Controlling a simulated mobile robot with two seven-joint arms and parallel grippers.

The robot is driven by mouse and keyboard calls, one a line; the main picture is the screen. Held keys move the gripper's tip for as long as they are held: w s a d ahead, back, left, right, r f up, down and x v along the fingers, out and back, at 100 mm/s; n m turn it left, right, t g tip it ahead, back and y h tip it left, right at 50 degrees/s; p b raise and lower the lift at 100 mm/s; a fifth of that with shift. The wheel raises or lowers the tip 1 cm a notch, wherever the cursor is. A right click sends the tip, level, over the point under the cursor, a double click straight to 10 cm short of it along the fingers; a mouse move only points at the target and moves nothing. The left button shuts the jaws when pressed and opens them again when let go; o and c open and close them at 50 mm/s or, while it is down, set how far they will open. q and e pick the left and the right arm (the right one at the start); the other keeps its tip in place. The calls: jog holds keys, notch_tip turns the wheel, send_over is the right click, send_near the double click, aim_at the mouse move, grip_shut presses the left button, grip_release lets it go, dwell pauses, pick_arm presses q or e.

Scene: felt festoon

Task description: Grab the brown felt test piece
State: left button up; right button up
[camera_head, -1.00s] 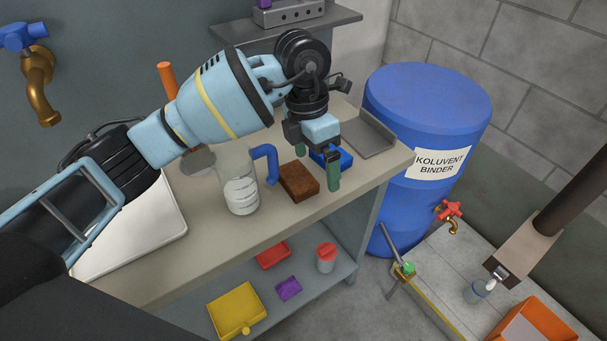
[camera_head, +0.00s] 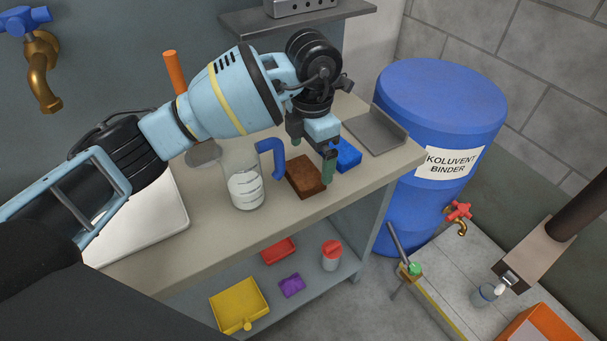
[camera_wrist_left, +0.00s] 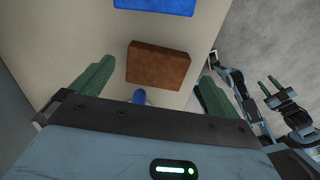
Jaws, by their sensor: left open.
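The brown felt test piece (camera_head: 303,178) is a small rough brown block lying flat on the bench, between the glass jug's blue handle and a blue block. My left gripper (camera_head: 314,158) is over the piece, pointing down, open and empty; one green finger shows in front of the piece's right end, and the other is mostly hidden. In the left wrist view the brown piece (camera_wrist_left: 158,64) lies ahead, between the lines of the two spread green fingers (camera_wrist_left: 155,76), touching neither there. My right gripper (camera_wrist_left: 270,83) shows small at the right of that view, its jaw opening unclear.
A clear jug (camera_head: 243,180) stands close left of the piece. The blue block (camera_head: 347,154) lies just right of it, and a grey metal tray (camera_head: 376,132) behind. The bench's front edge is near. A blue drum (camera_head: 440,105) stands to the right.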

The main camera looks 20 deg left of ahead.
aim_at(311, 169)
pick_arm(q)
notch_tip(311, 169, down, 4)
jog(key=shift+w+f, duration=0.1)
jog(key=shift+w, duration=0.05)
jog(key=c, duration=0.9)
jog(key=shift+r, duration=0.2)
notch_tip(311, 169, up, 18)
jog(key=p, duration=0.1)
jog(key=shift+f, duration=0.15)
